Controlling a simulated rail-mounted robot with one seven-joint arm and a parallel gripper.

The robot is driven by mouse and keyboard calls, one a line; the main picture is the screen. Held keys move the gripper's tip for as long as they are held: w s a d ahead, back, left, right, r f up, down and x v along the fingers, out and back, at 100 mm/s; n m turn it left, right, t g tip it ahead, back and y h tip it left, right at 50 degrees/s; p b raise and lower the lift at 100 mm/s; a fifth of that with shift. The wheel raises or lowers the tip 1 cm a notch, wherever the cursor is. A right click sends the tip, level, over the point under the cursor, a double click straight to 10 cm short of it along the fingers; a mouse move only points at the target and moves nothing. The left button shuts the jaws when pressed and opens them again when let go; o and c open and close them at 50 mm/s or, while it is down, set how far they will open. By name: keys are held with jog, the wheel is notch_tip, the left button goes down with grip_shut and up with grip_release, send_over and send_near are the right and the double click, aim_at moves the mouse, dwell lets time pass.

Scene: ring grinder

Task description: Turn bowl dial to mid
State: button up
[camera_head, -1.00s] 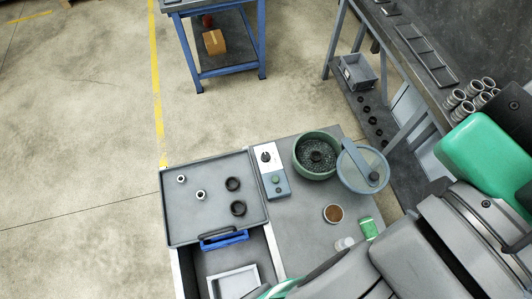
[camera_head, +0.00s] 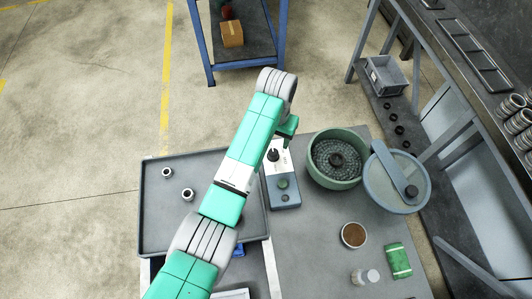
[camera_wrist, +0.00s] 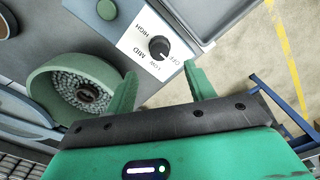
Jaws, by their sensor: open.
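The bowl dial (camera_head: 273,155) is a black knob on the white panel of a small control box (camera_head: 283,190) beside the bowl. In the wrist view the dial (camera_wrist: 159,47) has OFF, LOW, MID and HIGH printed around it. I cannot clearly tell which mark its pointer meets. My gripper (camera_wrist: 160,85) is open and empty, with its two green fingers spread just short of the dial and not touching it. In the head view my gripper (camera_head: 289,129) is over the panel's far end. The green bowl (camera_head: 318,178) holds grey grinding media.
A grey tray (camera_head: 153,225) with two small metal rings lies left of the box, partly hidden by my arm. A round lid (camera_head: 385,190) leans right of the bowl. A brown-filled dish (camera_head: 353,235), a green packet (camera_head: 398,261) and a small jar (camera_head: 365,277) stand nearer.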

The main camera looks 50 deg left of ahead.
aim_at(273, 152)
jog(key=shift+s+f, duration=0.1)
jog(key=shift+s, duration=0.05)
notch_tip(273, 152, down, 8)
jog(key=shift+r+b, duration=0.15)
jog(key=shift+b, duration=0.5)
jog(key=c, duration=1)
